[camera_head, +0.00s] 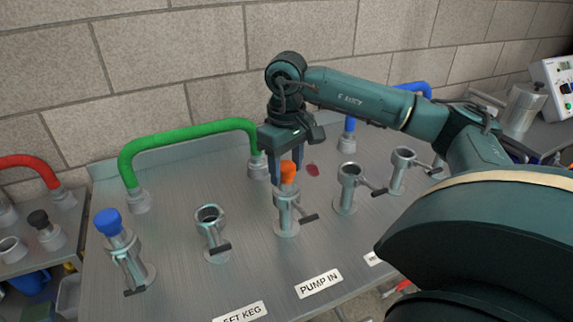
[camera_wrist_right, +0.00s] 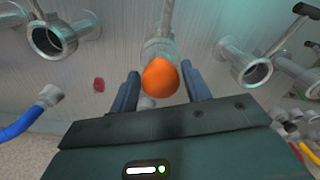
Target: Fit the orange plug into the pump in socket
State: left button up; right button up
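The orange plug (camera_head: 288,174) stands upright in the mouth of the grey pump in socket (camera_head: 287,217), behind the PUMP IN label (camera_head: 318,283). How deep it sits cannot be told. My right gripper (camera_head: 287,177) points down over it, one finger on each side of the orange head. In the right wrist view, the orange plug (camera_wrist_right: 160,78) shows between the fingers of the right gripper (camera_wrist_right: 160,68), with narrow gaps at its sides, so the gripper looks open. The socket is partly hidden behind the plug there. My left gripper is not in view.
An empty socket (camera_head: 210,218) stands left of the pump in socket, and a blue-capped one (camera_head: 118,240) farther left. Two empty sockets (camera_head: 350,180) (camera_head: 402,165) stand to the right. A green hose (camera_head: 185,135) arches behind. Side handles stick out from the sockets.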

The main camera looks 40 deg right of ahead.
jog(key=o, duration=0.3)
notch_tip(320, 180, up, 8)
jog(key=shift+r, duration=0.2)
notch_tip(320, 180, up, 5)
jog(key=p, duration=0.2)
jog(key=shift+f+p, duration=0.1)
jog(key=shift+p, duration=0.3)
